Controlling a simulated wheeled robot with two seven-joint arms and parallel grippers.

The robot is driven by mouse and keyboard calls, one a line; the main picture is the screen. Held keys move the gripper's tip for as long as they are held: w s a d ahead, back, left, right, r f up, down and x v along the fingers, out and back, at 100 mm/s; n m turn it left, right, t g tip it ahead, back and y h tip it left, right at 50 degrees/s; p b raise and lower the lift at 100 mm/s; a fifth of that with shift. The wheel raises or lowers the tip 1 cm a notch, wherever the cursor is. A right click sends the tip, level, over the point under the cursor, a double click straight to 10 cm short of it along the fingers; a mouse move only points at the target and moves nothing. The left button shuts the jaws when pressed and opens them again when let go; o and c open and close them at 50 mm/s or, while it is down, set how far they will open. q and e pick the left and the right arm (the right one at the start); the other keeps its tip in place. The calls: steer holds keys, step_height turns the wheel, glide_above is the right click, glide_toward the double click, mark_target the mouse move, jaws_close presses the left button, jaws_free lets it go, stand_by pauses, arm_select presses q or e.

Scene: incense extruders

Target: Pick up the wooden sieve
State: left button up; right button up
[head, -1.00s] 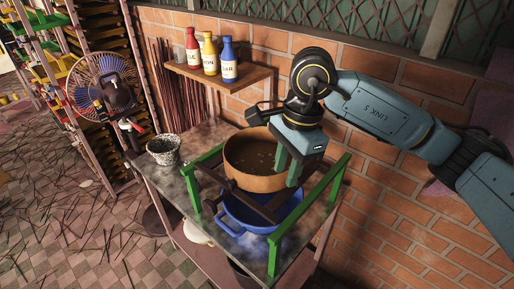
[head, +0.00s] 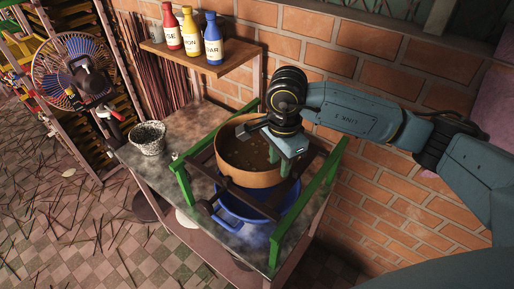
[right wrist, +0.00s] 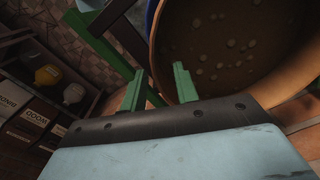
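The wooden sieve (head: 243,177) is a round tan tub with small pale spots on its dark inner bottom. It rests level on dark crossbars above a blue basin (head: 232,225). My right gripper (head: 281,166) is low at the sieve's right rim in the head view, its fingers mostly hidden by the hand. In the right wrist view, its two green fingers (right wrist: 157,77) stand apart, and the sieve's wall (right wrist: 157,58) runs down toward the gap between them. I cannot tell whether either finger touches the wall. My left gripper is not in view.
The green-railed stand (head: 324,190) flanks the sieve on both sides. A speckled pot (head: 149,138) stands on the table at left. A shelf (head: 205,62) with red, yellow and blue bottles hangs on the brick wall. A fan (head: 75,72) stands far left.

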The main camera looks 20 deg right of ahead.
step_height(320, 180, down, 3)
steer(key=shift+r+p, duration=0.2)
steer(key=shift+p, duration=0.1)
steer(key=shift+f, duration=0.5)
jaws_close()
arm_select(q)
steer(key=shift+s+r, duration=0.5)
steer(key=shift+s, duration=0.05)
